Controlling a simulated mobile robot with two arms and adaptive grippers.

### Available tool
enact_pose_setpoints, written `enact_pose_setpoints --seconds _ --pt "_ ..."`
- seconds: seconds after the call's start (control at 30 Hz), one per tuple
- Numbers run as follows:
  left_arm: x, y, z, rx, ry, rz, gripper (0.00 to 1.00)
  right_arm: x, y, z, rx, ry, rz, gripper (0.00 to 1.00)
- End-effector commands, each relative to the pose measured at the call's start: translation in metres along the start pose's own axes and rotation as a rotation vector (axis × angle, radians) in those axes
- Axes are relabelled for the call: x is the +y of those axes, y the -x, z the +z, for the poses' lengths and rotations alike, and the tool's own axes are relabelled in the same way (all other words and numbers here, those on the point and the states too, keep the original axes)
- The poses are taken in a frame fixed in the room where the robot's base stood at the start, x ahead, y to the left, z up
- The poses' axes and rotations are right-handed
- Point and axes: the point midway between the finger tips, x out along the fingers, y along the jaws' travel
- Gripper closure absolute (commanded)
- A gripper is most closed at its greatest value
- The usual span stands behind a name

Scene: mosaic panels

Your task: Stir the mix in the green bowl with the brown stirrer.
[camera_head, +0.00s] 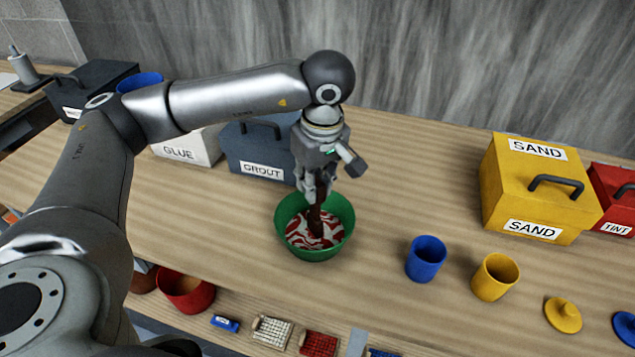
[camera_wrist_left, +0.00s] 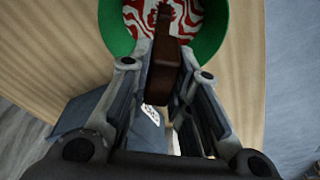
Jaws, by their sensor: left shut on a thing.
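The green bowl (camera_head: 349,228) stands on the wooden table near the middle of the head view. It holds a mix (camera_head: 305,236) with red and white swirls. My left gripper (camera_head: 315,188) is above the bowl, pointing down, and is shut on the brown stirrer (camera_head: 316,220). The stirrer's lower end reaches into the bowl at the mix; its tip is hard to make out. In the left wrist view the stirrer (camera_wrist_left: 164,70) sits between the fingers, with the bowl (camera_wrist_left: 118,32) and swirled mix (camera_wrist_left: 140,14) beyond it. My right gripper does not show.
A grey GROUT box (camera_head: 262,150) and a white GLUE box (camera_head: 186,150) stand behind the bowl. A blue cup (camera_head: 426,260), a yellow cup (camera_head: 495,278), a yellow lid (camera_head: 563,315) and a yellow SAND box (camera_head: 540,190) are at right. Table (camera_head: 410,180) around the bowl is clear.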

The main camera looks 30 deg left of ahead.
Motion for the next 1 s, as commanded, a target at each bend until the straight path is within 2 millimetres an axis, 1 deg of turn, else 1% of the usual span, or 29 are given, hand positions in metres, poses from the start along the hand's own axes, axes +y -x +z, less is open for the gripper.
enact_pose_setpoints --seconds 0.37,1.0 --pt "0.0001 0.0001 0.0 0.0 0.0 0.0 1.0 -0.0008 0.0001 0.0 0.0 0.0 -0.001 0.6" --pt "0.0001 -0.005 0.0009 0.0 0.0 0.0 1.0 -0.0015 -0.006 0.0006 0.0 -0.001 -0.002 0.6"
